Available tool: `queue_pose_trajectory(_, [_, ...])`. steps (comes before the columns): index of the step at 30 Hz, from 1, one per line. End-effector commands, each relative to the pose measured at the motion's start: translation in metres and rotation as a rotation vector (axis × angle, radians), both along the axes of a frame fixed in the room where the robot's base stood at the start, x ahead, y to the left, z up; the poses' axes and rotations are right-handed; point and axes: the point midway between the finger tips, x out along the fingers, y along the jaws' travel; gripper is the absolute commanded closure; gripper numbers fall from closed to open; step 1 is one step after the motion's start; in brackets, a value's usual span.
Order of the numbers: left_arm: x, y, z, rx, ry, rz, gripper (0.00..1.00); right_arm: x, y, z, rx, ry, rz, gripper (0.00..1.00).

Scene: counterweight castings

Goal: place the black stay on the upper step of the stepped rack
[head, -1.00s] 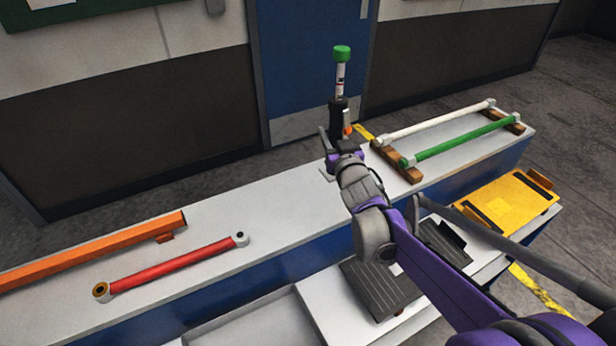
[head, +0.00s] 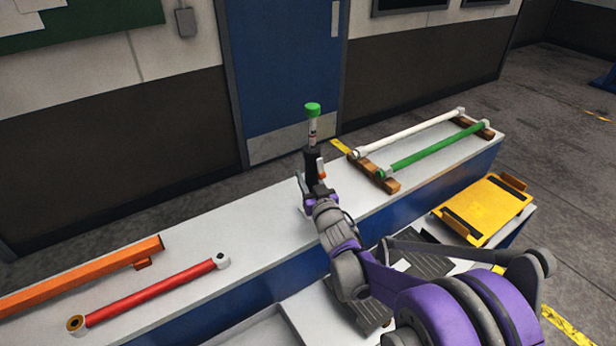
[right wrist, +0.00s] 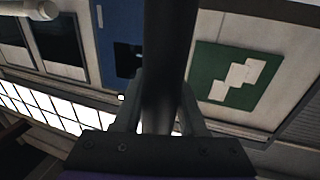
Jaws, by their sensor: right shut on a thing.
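My right gripper (head: 316,190) is shut on the black stay (head: 313,164) above the white counter. The stay stands roughly upright, with a black lower part, a pale upper section with red marks, and a green top end. Its lower end is hidden by my gripper and wrist. In the right wrist view the stay's dark shaft (right wrist: 166,75) runs up between the two fingers (right wrist: 160,115). No clearly stepped rack can be made out; two brown supports (head: 387,182) on the counter carry a white bar (head: 410,132) and a green bar (head: 430,150). My left gripper is out of view.
A red strut (head: 150,292) and an orange bar (head: 80,277) lie on the counter (head: 250,235) at the left. A yellow tray (head: 487,208) stands below the counter at right. A dark ribbed plate (head: 432,264) is partly behind my arm. The middle counter is clear.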

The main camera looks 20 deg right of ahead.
Motion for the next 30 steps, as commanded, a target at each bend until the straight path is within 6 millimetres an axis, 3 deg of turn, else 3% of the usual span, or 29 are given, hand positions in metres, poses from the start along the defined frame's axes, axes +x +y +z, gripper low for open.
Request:
queue_pose_trajectory(1, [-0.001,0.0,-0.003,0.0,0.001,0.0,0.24,0.0,0.0,-0.003,0.0,0.0,0.001,1.0])
queue_pose_trajectory(2, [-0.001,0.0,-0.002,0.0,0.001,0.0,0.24,0.0,0.0,-0.003,0.0,0.0,0.0,0.56])
queue_pose_trajectory(6, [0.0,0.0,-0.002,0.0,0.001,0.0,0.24,0.0,0.0,-0.002,0.0,0.0,0.0,0.31])
queue_pose_trajectory(18, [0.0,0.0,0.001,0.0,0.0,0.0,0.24,-0.003,0.0,0.002,-0.001,0.0,0.0,0.3])
queue_pose_trajectory(30, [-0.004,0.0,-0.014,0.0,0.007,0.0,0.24,-0.082,0.01,0.0,-0.002,0.0,-0.001,0.3])
